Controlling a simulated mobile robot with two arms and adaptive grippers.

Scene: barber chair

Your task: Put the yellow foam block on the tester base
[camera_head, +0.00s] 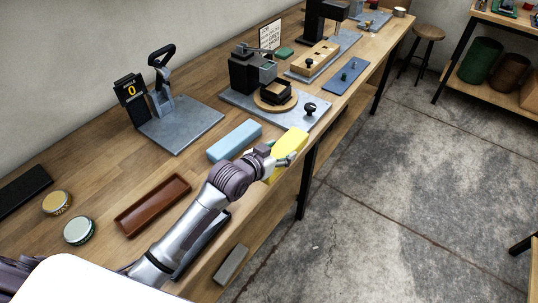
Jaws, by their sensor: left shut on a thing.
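The yellow foam block (291,143) is at the front edge of the wooden bench, in my left gripper (283,160). My left gripper is shut on the block, and the fingers hide part of its lower side. I cannot tell whether the block touches the bench. The tester base (188,128) looks to be the grey plate at the left back, with a lever and a black display reading 0 on it. Its plate is bare in front of the lever. My right gripper is not in view.
A light blue block (235,140) lies between the gripper and the grey plate. Another grey plate with a black device (247,72) stands behind the yellow block. Bare bench lies around the tester.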

